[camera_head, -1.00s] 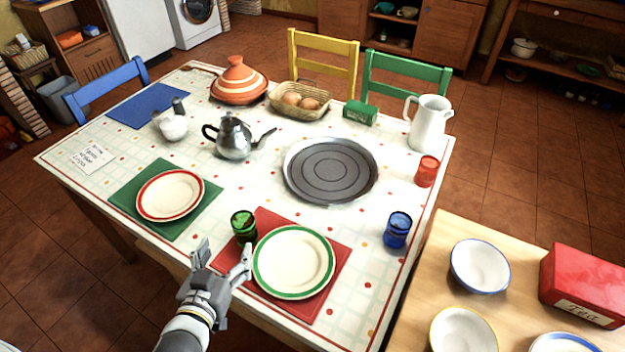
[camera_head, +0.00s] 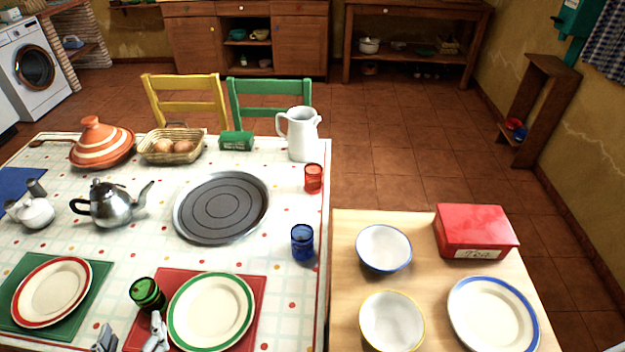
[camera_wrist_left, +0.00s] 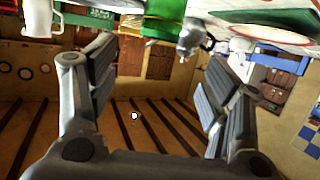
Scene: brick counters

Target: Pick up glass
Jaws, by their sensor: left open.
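The green glass (camera_head: 147,293) stands on the table at the left edge of the red placemat (camera_head: 252,305), beside the green-rimmed plate (camera_head: 211,311). It looks slightly tilted in the head view, perhaps from the viewing angle. A red glass (camera_head: 313,178) and a blue glass (camera_head: 302,241) stand near the table's right edge. My left gripper (camera_head: 131,336) is open and empty at the bottom edge of the head view, just in front of the green glass. In the left wrist view the green glass (camera_wrist_left: 165,18) shows at the top, beyond the spread fingers (camera_wrist_left: 150,88). My right gripper is out of view.
A metal teapot (camera_head: 112,204), a dark round tray (camera_head: 222,208) and a white jug (camera_head: 301,134) stand farther back on the table. A wooden side counter (camera_head: 345,280) at right holds bowls, a blue-rimmed plate and a red tea box (camera_head: 474,231).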

